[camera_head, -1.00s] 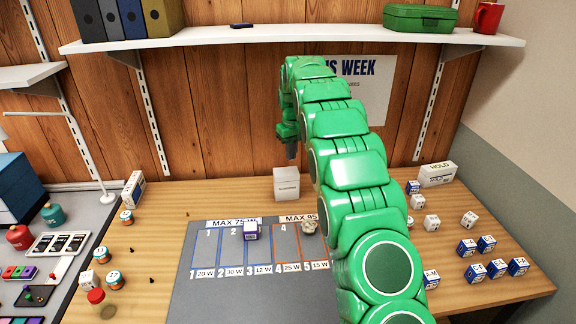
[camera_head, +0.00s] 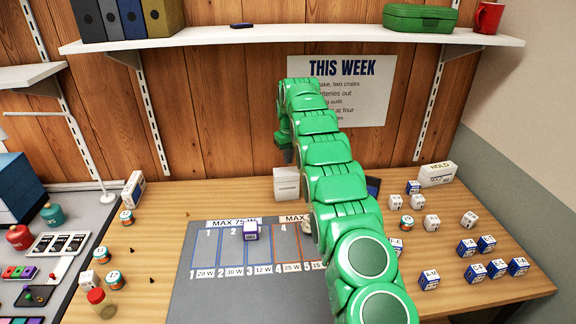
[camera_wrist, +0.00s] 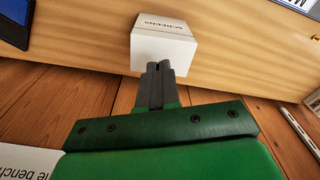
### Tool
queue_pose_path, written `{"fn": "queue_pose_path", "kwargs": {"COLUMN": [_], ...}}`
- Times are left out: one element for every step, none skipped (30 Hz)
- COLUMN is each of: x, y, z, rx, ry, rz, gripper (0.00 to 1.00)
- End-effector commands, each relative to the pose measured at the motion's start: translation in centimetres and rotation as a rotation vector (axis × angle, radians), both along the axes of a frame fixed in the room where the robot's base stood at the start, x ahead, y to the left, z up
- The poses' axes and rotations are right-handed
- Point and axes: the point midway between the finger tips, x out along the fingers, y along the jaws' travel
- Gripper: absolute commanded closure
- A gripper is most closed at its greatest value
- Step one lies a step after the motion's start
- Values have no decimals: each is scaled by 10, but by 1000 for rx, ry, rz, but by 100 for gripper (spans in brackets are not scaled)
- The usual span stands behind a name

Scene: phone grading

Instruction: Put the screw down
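My gripper (camera_head: 288,157) points down just above or behind the white box (camera_head: 286,184) at the back of the bench. In the wrist view its two grey fingers (camera_wrist: 160,68) are together, and their tips overlap the edge of the white box (camera_wrist: 163,45), whose label seems to read "SCREENS". No screw shows at the fingertips; a small one between them could be hidden. Small dark pieces (camera_head: 152,280), possibly screws, lie on the wood left of the mat, too small to tell.
Several labelled cubes (camera_head: 467,247) and a HOLD box (camera_head: 437,174) stand at the right. Jars (camera_head: 114,280) stand at the left. A shelf (camera_head: 300,36) runs overhead.

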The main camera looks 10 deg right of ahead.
Motion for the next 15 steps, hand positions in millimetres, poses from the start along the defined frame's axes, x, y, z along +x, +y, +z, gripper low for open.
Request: {"fn": "queue_pose_path", "kwargs": {"x": [2, 2, 3, 4, 4, 5, 5, 5, 5, 5, 5, 6, 6, 7, 7], "y": [0, 0, 0, 0, 0, 0, 0, 0, 0, 0, 0, 0, 0, 1, 0], "z": [-2, -3, -3, -4, -4, -4, -4, -5, -5, -5, -6, -6, -7, -7, -8], "rx": [0, 0, -1, 0, 0, 0, 0, 0, 0, 0, 0, 0, 0, 0, 0], "ry": [0, -1, -1, -2, -2, -2, -2, -2, -2, -2, -2, -3, -3, -3, -3], "rz": [0, 0, 0, 0, 0, 0, 0, 0, 0, 0, 0, 0, 0, 0, 0], "gripper": [100, 100, 100, 100, 100, 100, 100, 100, 100, 100, 100, 100, 100, 100, 100]}}
